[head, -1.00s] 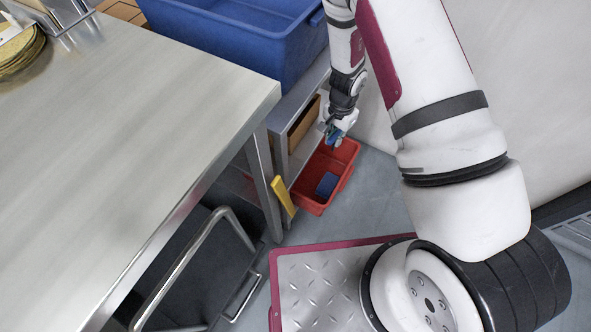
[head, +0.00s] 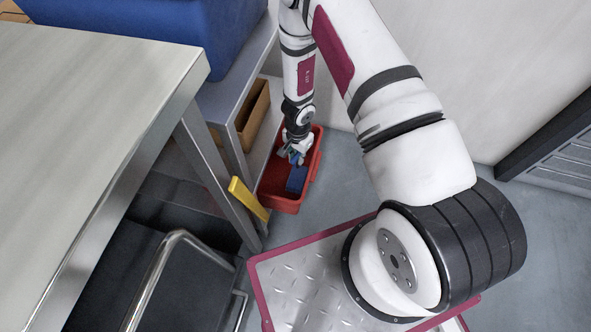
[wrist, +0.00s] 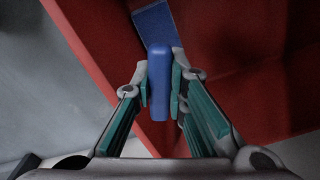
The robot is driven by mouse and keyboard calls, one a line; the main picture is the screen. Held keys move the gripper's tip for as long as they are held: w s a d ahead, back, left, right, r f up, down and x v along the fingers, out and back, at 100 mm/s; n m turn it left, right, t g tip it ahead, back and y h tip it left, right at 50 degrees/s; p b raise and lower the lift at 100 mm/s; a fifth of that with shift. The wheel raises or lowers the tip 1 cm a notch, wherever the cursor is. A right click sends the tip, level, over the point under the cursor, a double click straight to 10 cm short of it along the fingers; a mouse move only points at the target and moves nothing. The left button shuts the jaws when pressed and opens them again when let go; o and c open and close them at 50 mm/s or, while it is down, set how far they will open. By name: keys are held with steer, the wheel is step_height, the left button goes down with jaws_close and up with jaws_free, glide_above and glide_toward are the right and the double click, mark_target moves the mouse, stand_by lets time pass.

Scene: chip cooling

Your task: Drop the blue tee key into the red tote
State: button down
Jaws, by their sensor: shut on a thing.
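My gripper (wrist: 160,88) is shut on the blue tee key (wrist: 160,70); a blue bar of it shows upright between the two finger pads in the wrist view. In the head view my gripper (head: 296,157) is over the red tote (head: 285,205), and the key is too small there to make out clearly. The red tote (wrist: 90,35) fills much of the wrist view below the fingers. A blue block (head: 297,180) lies inside the tote; it also shows in the wrist view (wrist: 152,22), beyond the held key. Whether the key touches the tote cannot be told.
A grey shelf (head: 235,100) holding a brown box (head: 253,115) stands left of the tote. A yellow object (head: 247,198) is beside the tote's left side. A large blue bin (head: 150,35) sits above. A metal table (head: 80,110) is at left. Open floor (head: 350,180) lies right.

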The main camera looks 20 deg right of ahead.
steer(key=shift+f+b, duration=1.3)
steer(key=shift+f, duration=2.15)
steer(key=shift+f, duration=0.2)
steer(key=c, duration=1.6)
jaws_free()
steer(key=shift+r, duration=0.1)
step_height(320, 180, up, 12)
steer(key=p, duration=0.5)
steer(key=shift+r, duration=0.1)
steer(key=shift+s, duration=0.15)
